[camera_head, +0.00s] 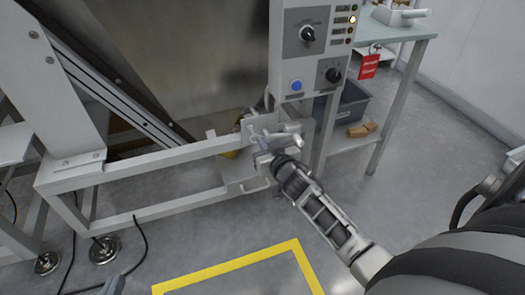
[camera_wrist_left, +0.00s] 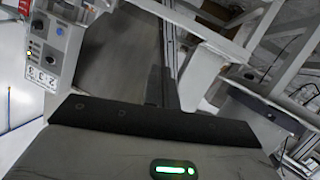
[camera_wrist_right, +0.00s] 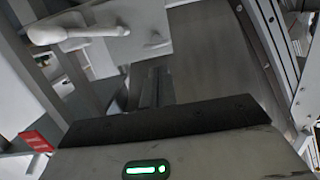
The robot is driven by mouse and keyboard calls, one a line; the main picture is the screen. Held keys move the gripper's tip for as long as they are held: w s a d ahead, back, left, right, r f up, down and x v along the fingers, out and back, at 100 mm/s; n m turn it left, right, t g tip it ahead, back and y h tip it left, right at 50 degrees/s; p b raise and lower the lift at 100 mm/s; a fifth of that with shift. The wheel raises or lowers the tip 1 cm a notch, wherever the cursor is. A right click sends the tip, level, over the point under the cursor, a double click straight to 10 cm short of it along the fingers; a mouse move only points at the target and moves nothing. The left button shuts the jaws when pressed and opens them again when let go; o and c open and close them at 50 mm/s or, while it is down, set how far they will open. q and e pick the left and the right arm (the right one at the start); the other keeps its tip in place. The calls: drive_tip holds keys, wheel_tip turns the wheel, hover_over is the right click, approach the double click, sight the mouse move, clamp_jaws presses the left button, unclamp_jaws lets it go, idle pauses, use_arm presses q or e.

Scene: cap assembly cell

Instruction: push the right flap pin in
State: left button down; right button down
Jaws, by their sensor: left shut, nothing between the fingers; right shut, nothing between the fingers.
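The right flap pin (camera_wrist_right: 75,34) shows in the right wrist view as a pale rod with a rounded end, at a light metal plate (camera_wrist_right: 135,30). In the head view the pin area is a bracket (camera_head: 250,128) at the frame's right corner, below the control box. My right gripper (camera_head: 266,146) is at this bracket, its fingers shut and empty. Whether it touches the pin, and how deep the pin sits, I cannot tell. My left gripper (camera_wrist_left: 161,86) is shut and empty in its wrist view, away from the bracket; only a grey tip shows at the head view's bottom left.
The control box (camera_head: 310,50) with knobs and a blue button stands above the bracket. A pale metal frame (camera_head: 150,160) runs left. A table (camera_head: 405,33) with a red tag (camera_head: 369,67) and a dark bin (camera_head: 350,105) are behind. Yellow-lined floor (camera_head: 230,268) lies clear in front.

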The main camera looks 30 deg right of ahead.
use_arm(q)
drive_tip(key=shift+d+r+t+h+b, duration=0.25)
drive_tip(key=shift+r+t+h+b, duration=0.1)
drive_tip(key=shift+r, duration=0.1)
use_arm(e)
drive_tip(key=shift+w+f, duration=0.6)
drive_tip(key=shift+f, duration=0.25)
use_arm(q)
drive_tip(key=shift+r, duration=0.1)
drive_tip(key=shift+w+n, duration=0.1)
drive_tip(key=shift+n, duration=0.2)
use_arm(e)
drive_tip(key=shift+r+x, duration=0.2)
drive_tip(key=shift+x, duration=1)
drive_tip(key=shift+d, duration=0.15)
